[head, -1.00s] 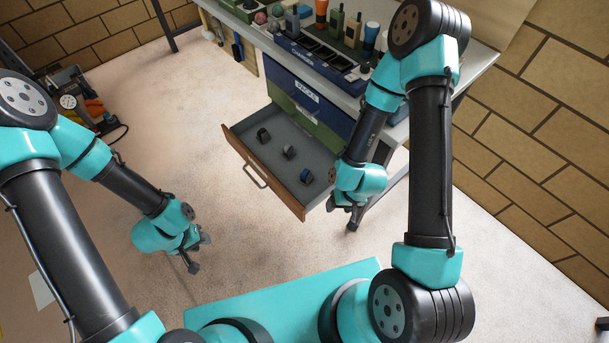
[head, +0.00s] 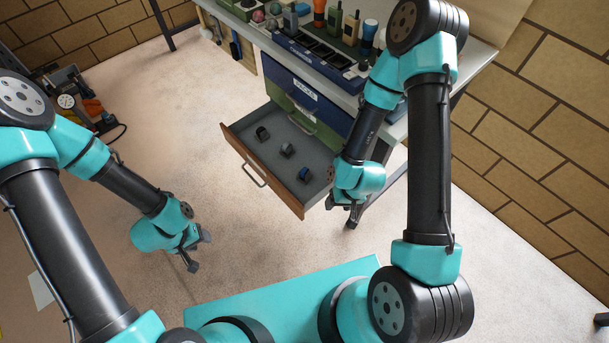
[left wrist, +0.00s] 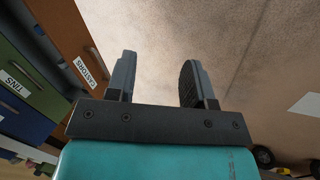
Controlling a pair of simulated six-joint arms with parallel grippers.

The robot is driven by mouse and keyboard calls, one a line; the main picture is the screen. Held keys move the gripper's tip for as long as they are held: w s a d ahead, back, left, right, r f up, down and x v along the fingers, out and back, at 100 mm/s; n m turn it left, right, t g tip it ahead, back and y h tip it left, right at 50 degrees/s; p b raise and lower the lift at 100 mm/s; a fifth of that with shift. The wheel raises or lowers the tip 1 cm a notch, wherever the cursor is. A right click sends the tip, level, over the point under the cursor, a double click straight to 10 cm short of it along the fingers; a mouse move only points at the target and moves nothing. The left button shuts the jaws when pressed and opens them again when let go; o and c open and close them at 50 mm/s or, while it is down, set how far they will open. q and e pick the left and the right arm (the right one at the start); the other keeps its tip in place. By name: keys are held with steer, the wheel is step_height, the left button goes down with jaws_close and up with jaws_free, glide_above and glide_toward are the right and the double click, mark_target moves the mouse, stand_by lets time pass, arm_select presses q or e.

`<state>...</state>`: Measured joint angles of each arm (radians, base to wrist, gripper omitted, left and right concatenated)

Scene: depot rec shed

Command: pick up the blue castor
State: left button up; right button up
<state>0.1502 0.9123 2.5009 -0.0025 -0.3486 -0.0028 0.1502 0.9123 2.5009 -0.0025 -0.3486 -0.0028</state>
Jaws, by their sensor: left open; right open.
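The blue castor (head: 305,175) lies in the open drawer (head: 236,141), nearest its front right corner. Two dark castors lie in the same drawer, one in the middle (head: 287,150) and one further back left (head: 263,133). My right gripper (head: 346,213) is open and empty, just right of the drawer's front corner and close to the blue castor's side. My left gripper (head: 199,252) is open and empty over the floor, left of the drawer and apart from it. In the left wrist view its open jaws (left wrist: 158,72) have only floor between them; no castor shows there.
The drawer front (left wrist: 75,35) bears a CASTORS label in the left wrist view. Above the drawer are a green and a blue closed drawer (head: 270,70) and a bench top with bottles and a tray. Bare floor (head: 180,100) lies left of the drawer.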

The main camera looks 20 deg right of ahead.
arm_select(q)
steer(key=o, duration=0.3)
steer(key=w+d+f+m+g, duration=0.25)
steer(key=w+d+m, duration=0.35)
steer(key=w+d, duration=1.05)
steer(key=w+d+r+m+t+y, duration=0.1)
steer(key=w+d, duration=0.3)
steer(key=d, duration=0.8)
steer(key=w+d+r+m+y, duration=0.2)
steer(key=w+d+m, duration=0.2)
steer(key=d, duration=0.8)
steer(key=shift+d+t+y, duration=0.35)
steer(key=shift+y, duration=0.05)
